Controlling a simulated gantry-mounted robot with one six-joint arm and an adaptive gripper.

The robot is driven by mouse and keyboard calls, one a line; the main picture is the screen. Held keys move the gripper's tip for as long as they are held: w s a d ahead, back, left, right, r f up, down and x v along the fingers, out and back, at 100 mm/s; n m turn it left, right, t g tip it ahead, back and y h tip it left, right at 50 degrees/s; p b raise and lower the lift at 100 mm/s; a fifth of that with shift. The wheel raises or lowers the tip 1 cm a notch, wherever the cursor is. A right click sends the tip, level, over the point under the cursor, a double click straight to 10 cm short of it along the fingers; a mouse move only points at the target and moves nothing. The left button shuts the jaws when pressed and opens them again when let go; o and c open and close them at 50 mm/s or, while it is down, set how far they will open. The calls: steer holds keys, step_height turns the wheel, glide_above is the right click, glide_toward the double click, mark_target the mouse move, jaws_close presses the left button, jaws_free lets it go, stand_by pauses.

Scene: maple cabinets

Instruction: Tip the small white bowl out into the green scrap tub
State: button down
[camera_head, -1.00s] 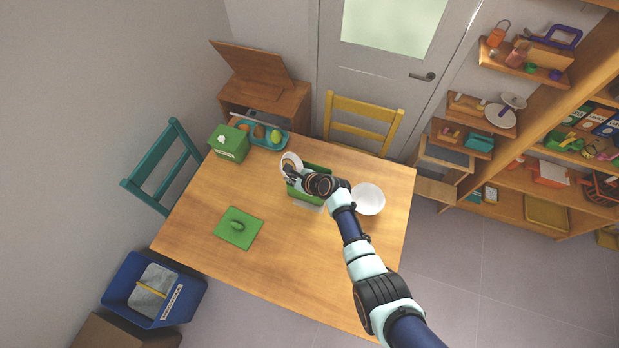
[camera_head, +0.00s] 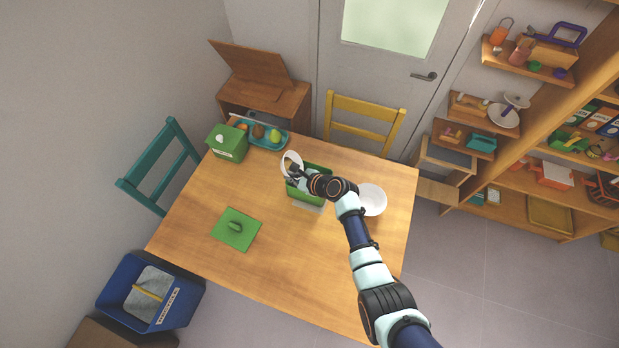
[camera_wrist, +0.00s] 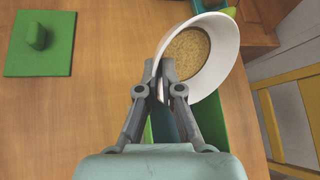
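The small white bowl (camera_head: 291,160) is tilted and held by its rim in my gripper (camera_head: 297,172). In the wrist view, the bowl (camera_wrist: 228,60) opens towards the camera and has brown, grainy contents inside. My gripper's fingers (camera_wrist: 167,78) are shut on the near left part of its rim. The open green tub (camera_head: 306,200) is on the table below my gripper, partly hidden by the arm. Part of its green wall also shows under the bowl in the wrist view (camera_wrist: 213,122). Whether anything lies inside the tub is hidden.
A larger white bowl (camera_head: 372,199) is right of the tub, close to my arm. A flat green lid (camera_head: 236,230) lies front left. The table's left front is clear.

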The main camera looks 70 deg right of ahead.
steer(key=shift+s+d+r+m+t+y+b, duration=0.25)
steer(key=shift+t+b, duration=0.65)
steer(key=shift+b, duration=1.5)
steer(key=shift+s+a+r+m+t+y+b, duration=0.1)
steer(key=shift+s+m+t+b, duration=0.55)
steer(key=shift+b, duration=1.75)
steer(key=shift+s+d+r+t+b, duration=0.25)
steer(key=shift+s+t+b, duration=0.2)
steer(key=shift+t+b, duration=0.6)
